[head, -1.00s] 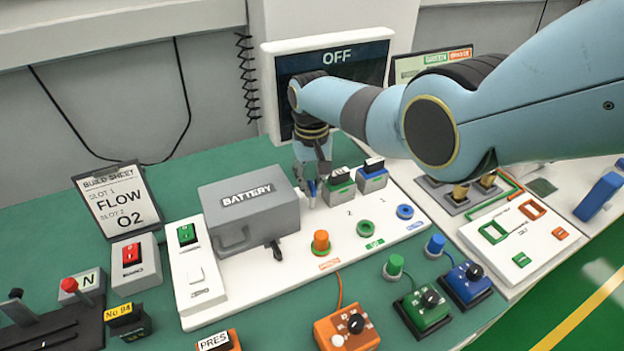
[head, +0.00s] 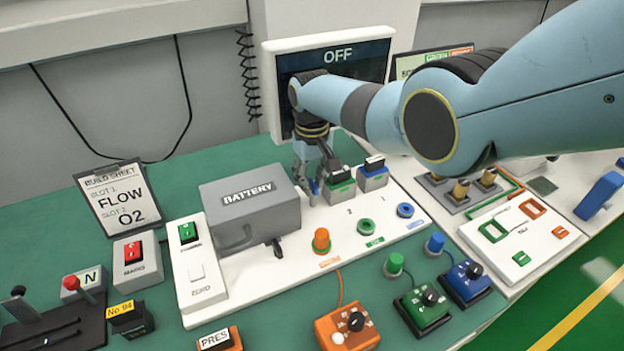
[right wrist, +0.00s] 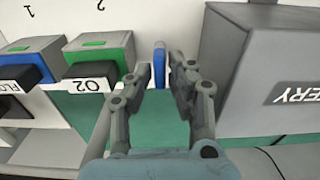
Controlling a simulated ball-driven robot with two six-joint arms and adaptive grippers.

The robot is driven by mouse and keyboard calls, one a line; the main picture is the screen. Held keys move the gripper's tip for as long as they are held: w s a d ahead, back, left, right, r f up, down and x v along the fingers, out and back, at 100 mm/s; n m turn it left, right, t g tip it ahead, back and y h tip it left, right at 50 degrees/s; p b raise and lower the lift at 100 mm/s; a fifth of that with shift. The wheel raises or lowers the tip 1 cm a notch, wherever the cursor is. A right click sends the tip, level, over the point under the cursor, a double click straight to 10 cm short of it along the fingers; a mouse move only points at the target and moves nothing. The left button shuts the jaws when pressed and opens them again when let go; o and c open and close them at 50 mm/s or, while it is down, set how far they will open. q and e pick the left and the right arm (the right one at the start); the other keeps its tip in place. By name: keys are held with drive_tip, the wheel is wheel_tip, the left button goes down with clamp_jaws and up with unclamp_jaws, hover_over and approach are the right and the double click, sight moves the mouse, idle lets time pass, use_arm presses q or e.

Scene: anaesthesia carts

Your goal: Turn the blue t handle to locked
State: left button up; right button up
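The blue t handle (right wrist: 159,66) stands edge-on between the fingertips of my right gripper (right wrist: 159,76) in the right wrist view. Small gaps show on both sides of it, and the fingers look open rather than clamped. In the head view my right gripper (head: 318,172) reaches down beside the battery box, its fingers spread around a small blue part of the handle (head: 313,187). The gripper hides most of the handle there, and I cannot read its locked marking. My left gripper is not in view.
The grey battery box (head: 250,212) stands close on one side of the gripper. The green-topped O2 block (head: 340,188) and blue-topped block (head: 372,178) stand close on the other. A screen (head: 335,65) reading OFF is behind. The white panel's front carries coloured knobs and rings.

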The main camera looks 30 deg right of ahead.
sight(312, 182)
drive_tip(key=shift+o, duration=1.1)
drive_tip(key=shift+r, duration=0.1)
wheel_tip(312, 182, up, 12)
